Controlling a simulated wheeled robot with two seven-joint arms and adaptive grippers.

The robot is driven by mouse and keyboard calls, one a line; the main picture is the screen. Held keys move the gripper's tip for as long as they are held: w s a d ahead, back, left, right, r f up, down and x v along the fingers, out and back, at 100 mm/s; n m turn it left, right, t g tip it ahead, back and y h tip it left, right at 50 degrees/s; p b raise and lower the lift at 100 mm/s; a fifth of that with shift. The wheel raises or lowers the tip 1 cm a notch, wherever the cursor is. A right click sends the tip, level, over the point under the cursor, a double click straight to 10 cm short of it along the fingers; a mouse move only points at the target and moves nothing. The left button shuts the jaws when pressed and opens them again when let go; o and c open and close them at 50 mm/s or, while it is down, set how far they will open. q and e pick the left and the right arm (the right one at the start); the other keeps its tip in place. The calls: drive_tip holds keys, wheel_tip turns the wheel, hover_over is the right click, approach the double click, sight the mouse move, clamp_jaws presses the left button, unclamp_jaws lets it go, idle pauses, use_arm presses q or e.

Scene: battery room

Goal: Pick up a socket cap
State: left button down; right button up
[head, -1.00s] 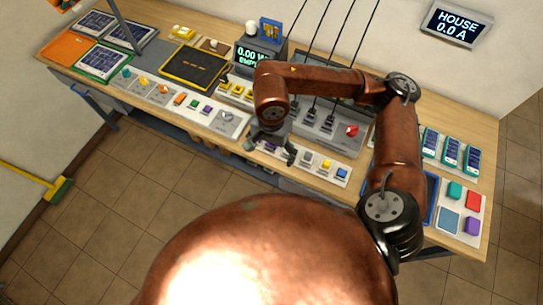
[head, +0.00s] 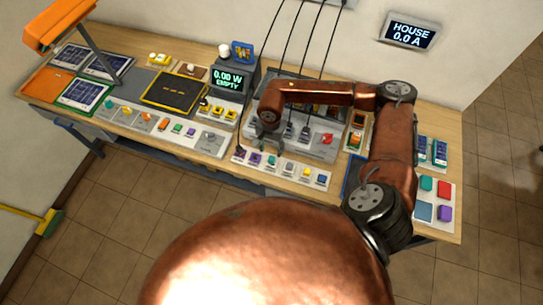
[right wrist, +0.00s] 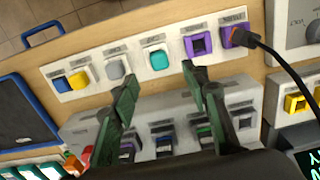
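Coloured socket caps sit on a pale strip at the bench's front edge: a teal cap (head: 272,161), a grey cap (head: 289,168), a yellow cap (head: 306,173) and a blue cap (head: 322,180). In the right wrist view the teal cap (right wrist: 158,59), grey cap (right wrist: 115,69), yellow cap (right wrist: 79,80) and blue cap (right wrist: 61,84) show again. Two purple sockets stand beside them: one purple socket (right wrist: 188,48) looks open, the other (right wrist: 229,38) holds a black plug. My right gripper (right wrist: 161,73) is open and empty, its fingertips near the teal cap. My left gripper is out of view.
A grey panel (head: 318,148) with black cables rises behind the strip. A second strip (head: 206,143) lies left, and coloured pads (head: 434,203) lie right. A display (head: 229,80) reads 0.00 W EMPTY. An orange lamp (head: 60,22) overhangs the left end.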

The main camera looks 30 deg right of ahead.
sight(271, 158)
wheel_tip(271, 158, down, 7)
drive_tip(key=shift+d+f+p, duration=0.15)
drive_tip(key=shift+p, duration=1)
drive_tip(key=shift+f, duration=0.5)
drive_tip(key=c, duration=1)
drive_tip(key=shift+c, duration=0.2)
drive_tip(key=shift+r, duration=0.15)
